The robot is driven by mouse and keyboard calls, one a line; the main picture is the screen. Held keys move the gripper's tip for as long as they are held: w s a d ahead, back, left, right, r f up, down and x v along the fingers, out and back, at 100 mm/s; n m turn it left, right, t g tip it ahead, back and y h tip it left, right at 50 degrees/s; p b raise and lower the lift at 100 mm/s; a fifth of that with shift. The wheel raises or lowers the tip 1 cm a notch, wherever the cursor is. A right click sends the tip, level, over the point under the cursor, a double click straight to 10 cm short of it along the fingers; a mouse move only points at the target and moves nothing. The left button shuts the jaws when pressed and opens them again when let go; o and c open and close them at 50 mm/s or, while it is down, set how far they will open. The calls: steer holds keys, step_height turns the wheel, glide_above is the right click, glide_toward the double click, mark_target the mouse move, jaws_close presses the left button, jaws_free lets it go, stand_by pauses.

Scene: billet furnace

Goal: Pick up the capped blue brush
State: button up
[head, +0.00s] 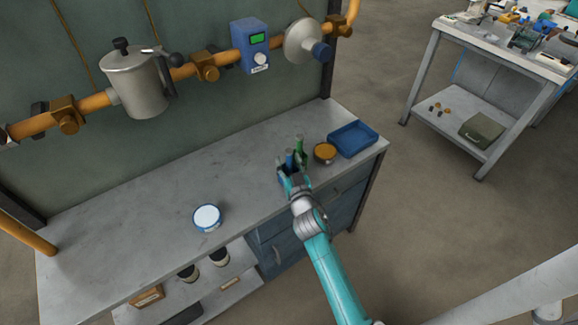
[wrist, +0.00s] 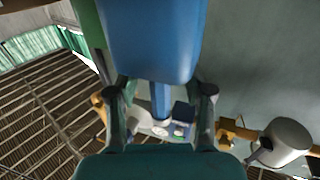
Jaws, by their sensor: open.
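The blue brush (head: 289,159) stands upright in a small dark holder at the right part of the bench, with a green brush (head: 300,148) just right of it. My gripper (head: 288,180) is right at the holder, on its near side, and hides part of it. In the wrist view a large blue body (wrist: 150,40), apparently the blue brush, fills the top, with a narrower blue part below it. The open fingers of my gripper (wrist: 160,98) are on either side of that narrower part; contact cannot be told. A green edge shows at upper left.
A round tin with an orange-brown top (head: 325,153) and a blue tray (head: 353,138) stand right of the holder. A white-topped tin (head: 207,217) stands on the left part of the bench (head: 130,225). An orange pipe (head: 95,102) with fittings runs above.

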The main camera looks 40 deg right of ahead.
mark_target(289, 150)
jaws_close()
steer(key=shift+r, duration=0.1)
step_height(289, 150, up, 10)
steer(key=shift+f, duration=0.1)
stand_by(0.5)
